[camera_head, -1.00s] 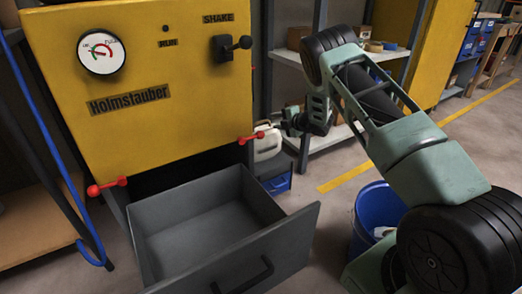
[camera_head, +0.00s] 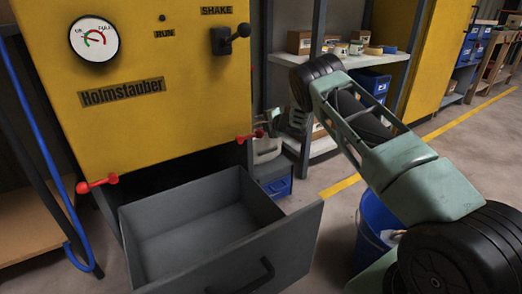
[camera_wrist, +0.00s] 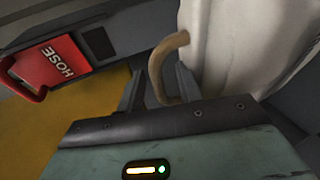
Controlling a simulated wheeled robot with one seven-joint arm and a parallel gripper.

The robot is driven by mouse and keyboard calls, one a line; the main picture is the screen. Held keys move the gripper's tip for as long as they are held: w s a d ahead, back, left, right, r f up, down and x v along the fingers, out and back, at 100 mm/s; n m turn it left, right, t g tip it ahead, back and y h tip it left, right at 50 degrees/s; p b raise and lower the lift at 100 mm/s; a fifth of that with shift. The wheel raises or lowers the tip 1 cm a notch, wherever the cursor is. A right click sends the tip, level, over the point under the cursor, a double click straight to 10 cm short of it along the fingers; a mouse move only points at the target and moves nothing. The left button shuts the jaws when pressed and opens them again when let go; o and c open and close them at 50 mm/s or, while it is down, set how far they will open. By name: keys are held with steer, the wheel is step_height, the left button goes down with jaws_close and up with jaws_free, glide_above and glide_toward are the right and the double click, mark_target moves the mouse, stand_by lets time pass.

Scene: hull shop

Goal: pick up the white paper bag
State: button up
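The white paper bag (camera_wrist: 245,45) fills the upper right of the wrist view, close to my gripper. Its curved tan handle (camera_wrist: 157,63) sticks out to the left of the bag. My gripper (camera_wrist: 159,78) has its two dark fingers apart, with the handle showing between or just beyond them; I cannot tell whether they touch it. In the head view, my gripper is mostly hidden by my arm. A small pale object (camera_head: 266,150) shows there behind the drawer; I cannot tell whether it is the bag.
A yellow machine (camera_head: 140,75) stands at left with its grey drawer (camera_head: 265,262) pulled out. A blue bucket (camera_head: 371,222) stands beside my arm. A shelf (camera_head: 383,64) with boxes and tins is behind.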

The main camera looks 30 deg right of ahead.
jaws_close()
